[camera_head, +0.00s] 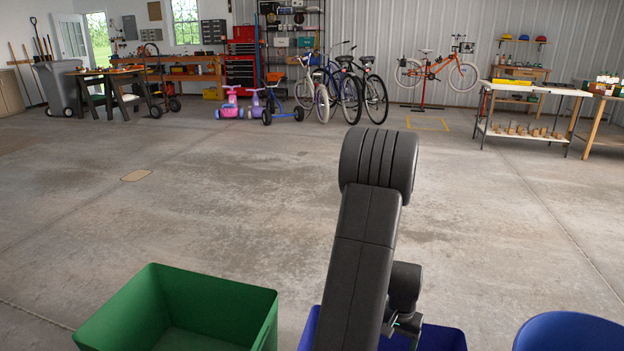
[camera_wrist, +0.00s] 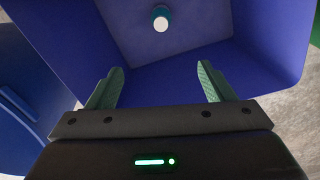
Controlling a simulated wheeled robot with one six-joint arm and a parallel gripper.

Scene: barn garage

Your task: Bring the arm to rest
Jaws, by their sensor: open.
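My gripper (camera_wrist: 160,88) is open in the wrist view, its two green fingers spread apart with nothing between them. It points down into a blue bin (camera_wrist: 270,40). A small cylinder (camera_wrist: 161,20) with a white end and a teal side is in the bin, beyond the fingertips and apart from them. In the head view my dark arm reaches forward and folds down over the blue bin (camera_head: 446,338), hiding much of it. The fingers are mostly hidden there.
A green bin (camera_head: 255,310), empty where its inside shows, stands left of the blue bin. A round blue container (camera_head: 570,333) stands at the right. The concrete floor ahead is clear. Bicycles (camera_head: 350,90), a workbench (camera_head: 530,90) and sawhorses (camera_head: 105,85) stand far back.

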